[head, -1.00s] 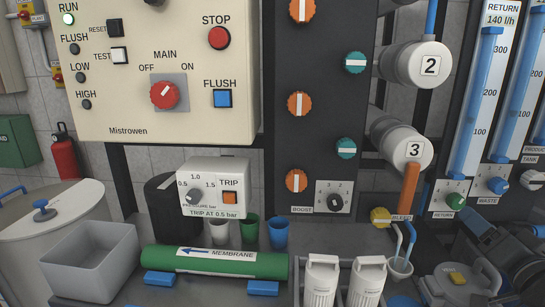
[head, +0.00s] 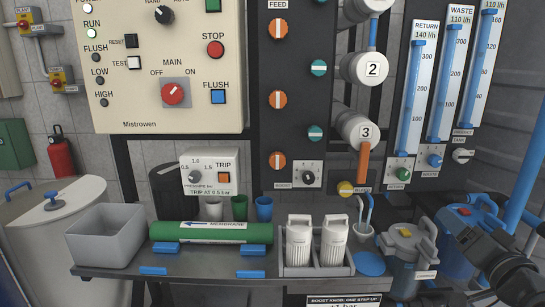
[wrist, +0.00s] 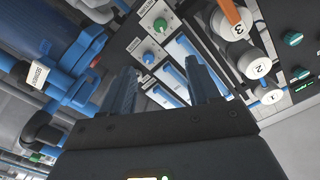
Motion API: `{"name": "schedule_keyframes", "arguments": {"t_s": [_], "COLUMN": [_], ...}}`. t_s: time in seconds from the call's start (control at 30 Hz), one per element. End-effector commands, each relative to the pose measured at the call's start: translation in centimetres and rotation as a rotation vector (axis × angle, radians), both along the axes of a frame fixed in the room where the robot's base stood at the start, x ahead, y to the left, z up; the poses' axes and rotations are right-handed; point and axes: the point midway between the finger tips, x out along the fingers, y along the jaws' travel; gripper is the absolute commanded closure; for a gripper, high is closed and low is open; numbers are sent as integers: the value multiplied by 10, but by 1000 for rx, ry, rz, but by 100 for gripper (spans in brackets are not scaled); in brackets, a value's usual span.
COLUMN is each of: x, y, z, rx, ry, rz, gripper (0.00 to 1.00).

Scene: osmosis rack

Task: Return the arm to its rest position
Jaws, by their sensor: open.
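My gripper (wrist: 162,88) shows in the wrist view with its two dark fingers apart and nothing between them. Beyond the fingers are the blue flow tubes and the green (wrist: 160,25) and blue knobs of the rack, seen at a tilt. The gripper touches none of them that I can see. In the head view, dark arm parts fill the lower right corner, and I cannot make out the fingertips there.
A bench holds a grey bin (head: 105,236), a green membrane tube (head: 212,232) and two white cartridges (head: 298,243) in a rack. A blue canister (head: 455,238) stands at right. White housings (head: 364,69) and an orange handle (head: 363,162) stick out from the panel.

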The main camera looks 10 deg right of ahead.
Motion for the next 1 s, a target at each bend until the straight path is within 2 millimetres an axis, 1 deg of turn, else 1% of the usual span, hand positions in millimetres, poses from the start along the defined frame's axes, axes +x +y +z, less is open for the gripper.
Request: {"name": "schedule_keyframes", "arguments": {"t_s": [0.37, 0.57, 0.67, 0.77, 0.87, 0.9, 0.97, 1.0], "x": [-24, -49, -67, -93, -125, -139, -159, -172], "y": [23, 43, 57, 76, 96, 104, 116, 124], "z": [-30, -52, -66, -81, -94, -98, -103, -105], "rx": [-35, -71, -97, -133, -177, -197, -225, -244], "ry": [47, 85, 110, 141, 174, 188, 205, 216], "rz": [-6, -8, -7, -1, 10, 16, 26, 35], "gripper": [39, 39, 39, 39, 39, 39, 39, 39]}}
